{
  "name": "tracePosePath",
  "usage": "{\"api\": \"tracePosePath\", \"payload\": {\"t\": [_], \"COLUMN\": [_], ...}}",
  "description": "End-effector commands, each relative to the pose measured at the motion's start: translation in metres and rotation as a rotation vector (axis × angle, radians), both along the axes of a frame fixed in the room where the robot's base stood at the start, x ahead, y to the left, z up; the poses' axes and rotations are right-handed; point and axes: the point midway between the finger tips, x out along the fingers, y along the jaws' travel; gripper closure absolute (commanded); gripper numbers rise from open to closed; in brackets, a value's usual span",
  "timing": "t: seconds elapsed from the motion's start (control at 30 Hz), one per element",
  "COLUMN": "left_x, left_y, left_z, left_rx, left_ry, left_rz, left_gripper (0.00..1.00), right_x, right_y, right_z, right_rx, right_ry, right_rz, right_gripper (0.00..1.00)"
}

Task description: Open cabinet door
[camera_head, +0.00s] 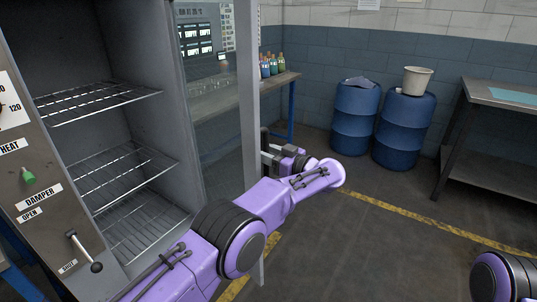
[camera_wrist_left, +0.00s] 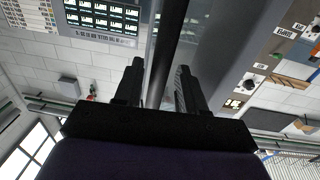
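The cabinet (camera_head: 30,190) stands at the left in the head view, its front open onto several wire racks. Its door (camera_head: 248,95), a grey frame with a see-through pane, stands swung out from the cabinet's right side. My left arm reaches past the door's lower part, and my left gripper (camera_head: 272,152) is at the door's free edge, partly hidden. In the left wrist view the two fingers of my left gripper (camera_wrist_left: 158,88) are apart, with a dark bar (camera_wrist_left: 165,45), apparently the door handle, between them. I cannot tell whether they touch it. My right gripper is out of view; only my right arm shows.
A bench with bottles (camera_head: 270,66) stands behind the door. Two blue drums (camera_head: 355,115) are at the back wall, one with a pale bucket (camera_head: 417,80) on it. A metal table (camera_head: 490,95) is at the right. The floor between is clear.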

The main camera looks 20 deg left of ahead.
Motion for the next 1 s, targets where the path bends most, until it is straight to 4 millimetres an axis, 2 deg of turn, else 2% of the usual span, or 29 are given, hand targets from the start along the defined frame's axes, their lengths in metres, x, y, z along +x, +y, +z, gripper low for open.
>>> {"api": "tracePosePath", "payload": {"t": [0.2,0.4,0.6,0.93,0.97,1.0], "left_x": [-0.017,-0.028,-0.034,-0.035,-0.035,-0.035], "left_y": [-0.044,-0.072,-0.083,-0.085,-0.085,-0.086], "left_z": [-0.006,-0.006,-0.003,0.000,0.000,0.000], "left_rx": [-0.007,-0.008,-0.005,-0.004,-0.004,-0.004], "left_ry": [-0.002,0.002,0.001,-0.001,-0.001,-0.004], "left_rz": [0.000,0.003,0.007,0.009,0.009,0.008], "left_gripper": [0.60,0.60,0.60,0.60,0.63,0.76], "right_x": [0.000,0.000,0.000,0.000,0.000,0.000], "right_y": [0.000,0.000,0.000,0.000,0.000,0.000], "right_z": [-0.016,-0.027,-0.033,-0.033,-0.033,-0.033], "right_rx": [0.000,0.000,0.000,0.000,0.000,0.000], "right_ry": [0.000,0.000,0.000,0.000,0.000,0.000], "right_rz": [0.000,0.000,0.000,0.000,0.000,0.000], "right_gripper": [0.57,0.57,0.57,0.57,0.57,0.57]}}
